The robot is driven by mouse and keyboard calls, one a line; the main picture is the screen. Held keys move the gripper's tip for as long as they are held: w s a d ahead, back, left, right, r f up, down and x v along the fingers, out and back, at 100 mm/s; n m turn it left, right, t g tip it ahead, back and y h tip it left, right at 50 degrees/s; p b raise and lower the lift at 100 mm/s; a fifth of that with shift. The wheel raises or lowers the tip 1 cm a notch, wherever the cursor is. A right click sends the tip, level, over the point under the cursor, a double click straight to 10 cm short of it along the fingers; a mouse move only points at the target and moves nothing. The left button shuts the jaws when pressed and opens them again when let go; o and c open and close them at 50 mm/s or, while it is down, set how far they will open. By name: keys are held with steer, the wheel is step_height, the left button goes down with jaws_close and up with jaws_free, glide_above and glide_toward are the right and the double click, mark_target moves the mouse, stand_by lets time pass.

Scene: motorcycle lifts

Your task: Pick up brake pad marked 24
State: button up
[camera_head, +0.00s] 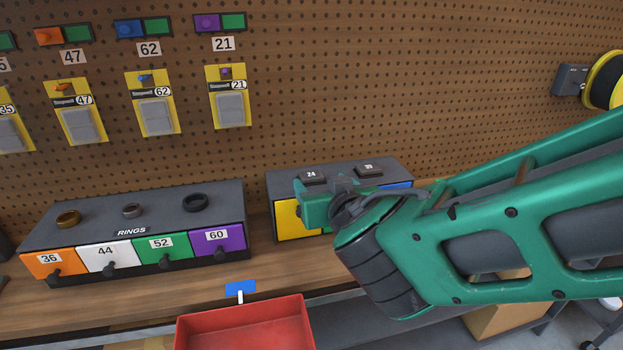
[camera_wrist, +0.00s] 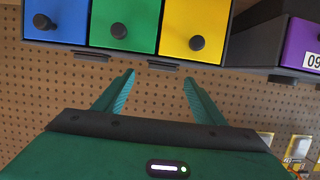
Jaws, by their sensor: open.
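The brake pad marked 24 (camera_head: 311,175) is a small dark block with a white number label. It lies on the left part of the top of a dark drawer box (camera_head: 285,178) in the head view. My gripper (camera_wrist: 158,77) is open and empty, with its two green fingers apart. In the head view my green gripper stands in front of this box, just below and beside the pad, and hides part of the drawers. No pad shows in the wrist view. The wrist view shows blue (camera_wrist: 56,20), green (camera_wrist: 124,24) and yellow (camera_wrist: 199,26) drawers beyond the fingertips.
A second labelled dark pad (camera_head: 369,169) lies right of the first. A RINGS drawer box (camera_head: 130,232) with three rings on top stands to the left. A red bin (camera_head: 245,330) is in front of the bench (camera_head: 150,293). The pegboard (camera_head: 400,80) rises behind.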

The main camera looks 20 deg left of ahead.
mark_target(311, 175)
steer(key=shift+x, duration=2.65)
steer(key=shift+a, duration=0.15)
steer(key=c, duration=1.1)
steer(key=shift+o, duration=0.2)
steer(key=shift+r, duration=0.1)
